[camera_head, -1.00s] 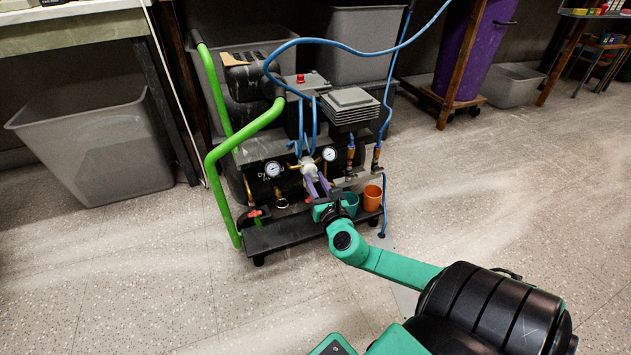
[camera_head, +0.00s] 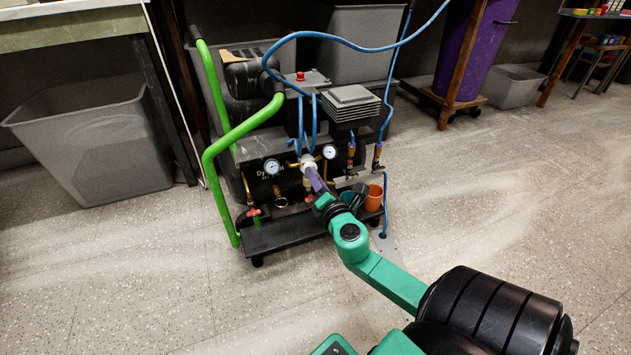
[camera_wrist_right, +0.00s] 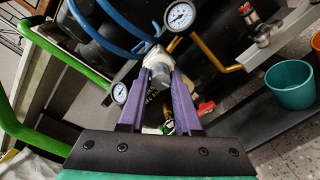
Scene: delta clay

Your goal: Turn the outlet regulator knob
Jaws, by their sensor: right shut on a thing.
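The outlet regulator knob (camera_head: 307,161) is a small pale knob on the front of the black compressor (camera_head: 262,183), between two round gauges. My right gripper (camera_head: 311,171) reaches it from the front with its purple fingers. In the right wrist view, the whitish-grey knob (camera_wrist_right: 157,66) sits between the tips of the two fingers, and the right gripper (camera_wrist_right: 159,77) is shut on it. The fingers hide part of the knob's sides. My left gripper is not in view.
The left gauge (camera_head: 272,166) and right gauge (camera_head: 329,152) flank the knob closely. Blue hoses (camera_head: 300,120) loop above it. A green handle (camera_head: 216,175) stands at the left. An orange cup (camera_head: 374,197) and teal cup (camera_wrist_right: 291,83) sit to the right. The floor in front is open.

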